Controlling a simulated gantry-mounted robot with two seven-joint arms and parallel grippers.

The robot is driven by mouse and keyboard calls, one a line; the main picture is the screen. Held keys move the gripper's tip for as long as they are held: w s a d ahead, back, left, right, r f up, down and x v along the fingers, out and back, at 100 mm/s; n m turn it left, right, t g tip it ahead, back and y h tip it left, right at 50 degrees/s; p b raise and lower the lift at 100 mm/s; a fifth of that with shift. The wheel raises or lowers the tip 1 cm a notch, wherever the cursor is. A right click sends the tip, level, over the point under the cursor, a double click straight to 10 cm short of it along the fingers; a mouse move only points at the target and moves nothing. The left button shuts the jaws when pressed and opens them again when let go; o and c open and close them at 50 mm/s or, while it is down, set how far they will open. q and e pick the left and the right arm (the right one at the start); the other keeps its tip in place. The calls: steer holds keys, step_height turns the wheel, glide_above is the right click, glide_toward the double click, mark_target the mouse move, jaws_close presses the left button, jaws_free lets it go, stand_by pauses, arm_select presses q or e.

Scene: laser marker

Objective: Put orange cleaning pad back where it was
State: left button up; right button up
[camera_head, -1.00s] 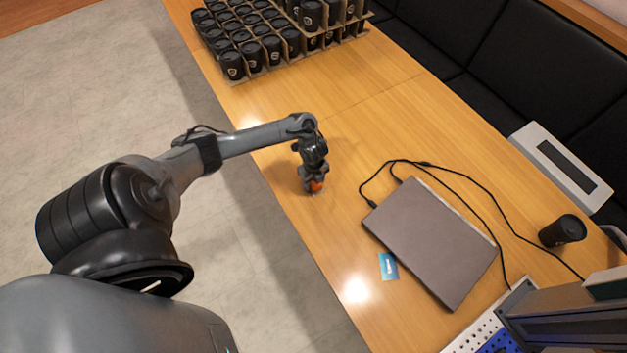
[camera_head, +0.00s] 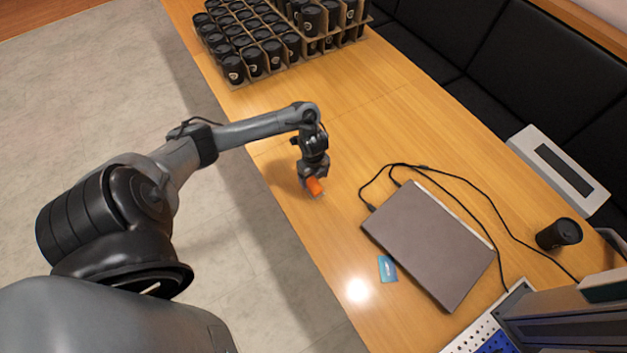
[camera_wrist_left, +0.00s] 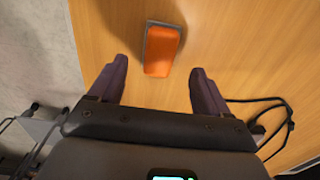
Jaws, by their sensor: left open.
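The orange cleaning pad (camera_head: 314,186) lies on the wooden table near its left edge. In the left wrist view the pad (camera_wrist_left: 161,50) shows an orange top with a grey rim, and lies just beyond my fingertips. My left gripper (camera_head: 310,184) is over the table at the pad and partly hides it in the head view. In the wrist view the left gripper (camera_wrist_left: 162,75) is open, its two dark fingers apart on either side of the pad's line, with nothing between them. My right gripper is not in view.
A grey laptop (camera_head: 428,245) with black cables lies to the right, with a blue card (camera_head: 387,268) beside it. Black cups in cardboard holders (camera_head: 262,50) stand at the back. A single black cup (camera_head: 560,233) stands at the right. The table between the pad and cups is clear.

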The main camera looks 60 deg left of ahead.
mark_target(314, 184)
arm_select(q)
step_height(314, 184, up, 5)
steer(key=p, duration=0.1)
steer(key=w+d+n+t+h, duration=0.1)
steer(key=d+n+t, duration=0.3)
steer(key=d, duration=1.8)
steer(key=s+d+r+n, duration=0.2)
steer(key=s+r+n, duration=0.8)
steer(key=s+n, duration=0.1)
steer(key=shift+s+r+y+p, duration=0.3)
steer(key=shift+s+y+p, duration=0.15)
steer(key=shift+s, duration=0.3)
steer(key=shift+r, duration=0.1)
